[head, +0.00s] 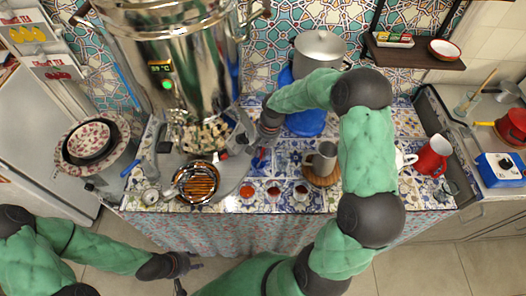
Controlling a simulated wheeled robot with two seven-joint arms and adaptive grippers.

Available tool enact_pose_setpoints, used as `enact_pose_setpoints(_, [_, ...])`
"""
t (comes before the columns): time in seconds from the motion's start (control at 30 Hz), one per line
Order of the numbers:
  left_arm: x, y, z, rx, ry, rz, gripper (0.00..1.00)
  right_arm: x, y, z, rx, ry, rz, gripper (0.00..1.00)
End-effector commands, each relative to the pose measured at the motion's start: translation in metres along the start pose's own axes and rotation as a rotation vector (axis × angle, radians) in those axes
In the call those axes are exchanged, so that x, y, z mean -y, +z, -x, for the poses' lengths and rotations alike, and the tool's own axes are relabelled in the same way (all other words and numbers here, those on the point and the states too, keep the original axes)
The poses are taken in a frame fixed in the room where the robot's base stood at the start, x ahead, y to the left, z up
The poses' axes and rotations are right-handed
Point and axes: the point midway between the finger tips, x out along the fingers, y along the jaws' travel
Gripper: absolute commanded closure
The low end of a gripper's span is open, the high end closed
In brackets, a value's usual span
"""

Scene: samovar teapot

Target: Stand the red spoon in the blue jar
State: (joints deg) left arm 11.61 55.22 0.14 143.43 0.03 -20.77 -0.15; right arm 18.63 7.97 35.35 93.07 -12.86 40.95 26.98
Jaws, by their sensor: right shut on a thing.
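My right gripper (258,145) reaches down over the tiled table, just right of the samovar's base. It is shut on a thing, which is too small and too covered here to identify. A small blue and red patch (262,158) shows just below the gripper. I cannot tell whether it is the red spoon, the blue jar or both, or whether they touch. My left gripper (187,277) is low in front of the table, away from everything, with its fingers apart and empty.
A big steel samovar (200,75) stands left of my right gripper. Small tea glasses (273,193) line the front, near a grey mug (321,160) on a wooden board. A steel pot (318,50) stands behind.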

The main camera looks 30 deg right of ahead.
Motion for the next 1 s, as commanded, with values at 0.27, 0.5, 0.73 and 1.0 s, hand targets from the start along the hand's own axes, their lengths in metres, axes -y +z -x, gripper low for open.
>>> enact_pose_setpoints(0.27, [0.000, 0.000, 0.000, 0.000, 0.000, 0.000, 0.60, 0.000, 0.000, 0.000, 0.000, 0.000, 0.000, 0.64])
enact_pose_setpoints(0.5, [0.000, 0.000, 0.000, 0.000, 0.000, 0.000, 0.60, 0.000, 0.000, 0.000, 0.000, 0.000, 0.000, 0.57])
enact_pose_setpoints(0.73, [0.000, 0.000, 0.000, 0.000, 0.000, 0.000, 0.60, 0.000, -0.001, 0.007, -0.002, 0.000, 0.000, 0.57])
enact_pose_setpoints(1.0, [0.000, 0.000, 0.000, 0.000, 0.000, 0.000, 0.60, 0.001, -0.001, 0.053, -0.005, -0.002, 0.000, 0.57])
